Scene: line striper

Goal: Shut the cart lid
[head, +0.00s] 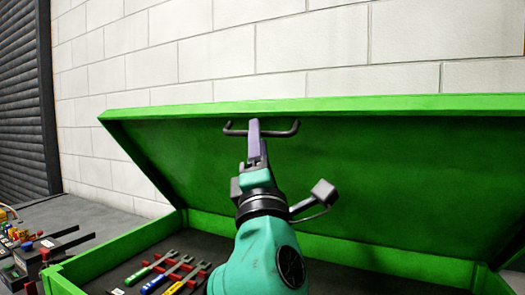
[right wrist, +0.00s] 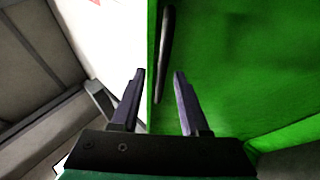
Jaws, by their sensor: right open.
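The green cart lid (head: 400,180) stands open, tilted up above the green cart (head: 110,255). A dark bar handle (head: 285,133) is on the lid's inner side near its top edge, and it also shows in the right wrist view (right wrist: 165,45). My right gripper (head: 254,122) is at the handle, its fingers seen edge-on and overlapping the bar. In the right wrist view its two fingers (right wrist: 160,73) are apart, with the lid's edge and the handle's end in the gap between them. Contact cannot be told. My left gripper is not in view.
Several tools with coloured handles (head: 165,272) lie inside the cart below the lid. At the left, a grey bench (head: 80,212) holds dark and coloured items (head: 35,250). A white block wall (head: 220,60) stands behind, with a dark shutter (head: 25,100) at far left.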

